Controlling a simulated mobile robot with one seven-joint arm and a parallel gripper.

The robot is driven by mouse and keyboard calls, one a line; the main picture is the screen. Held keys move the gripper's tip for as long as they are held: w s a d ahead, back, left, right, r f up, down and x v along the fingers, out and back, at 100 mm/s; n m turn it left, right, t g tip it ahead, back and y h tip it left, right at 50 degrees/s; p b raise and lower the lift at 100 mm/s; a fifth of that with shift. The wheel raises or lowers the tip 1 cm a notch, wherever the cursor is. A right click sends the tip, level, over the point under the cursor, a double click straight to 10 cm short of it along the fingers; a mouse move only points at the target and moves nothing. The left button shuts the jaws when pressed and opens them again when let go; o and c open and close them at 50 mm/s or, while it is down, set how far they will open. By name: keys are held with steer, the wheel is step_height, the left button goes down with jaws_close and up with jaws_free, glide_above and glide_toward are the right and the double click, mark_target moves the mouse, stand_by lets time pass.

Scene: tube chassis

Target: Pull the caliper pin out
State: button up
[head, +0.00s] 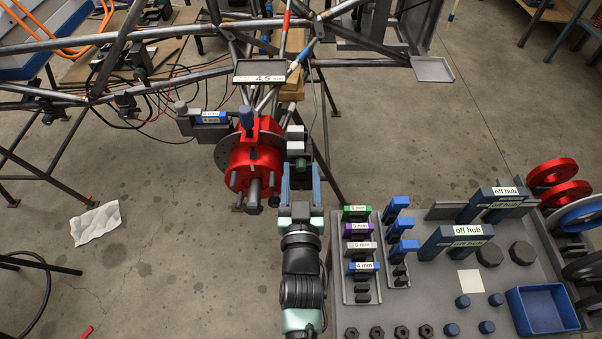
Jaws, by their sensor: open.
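A red hub (252,170) with studs and a central shaft sits in front of a grey brake disc (226,150). A red bracket, apparently the caliper (266,130), rises at its top.
A grey bench (420,300) at right holds labelled size blocks, "off hub" stands (460,240), nuts and a blue bin (541,310). Chassis tubes (130,40) cross the back. Floor at left is mostly clear.

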jaws_close()
stand_by(1.4)
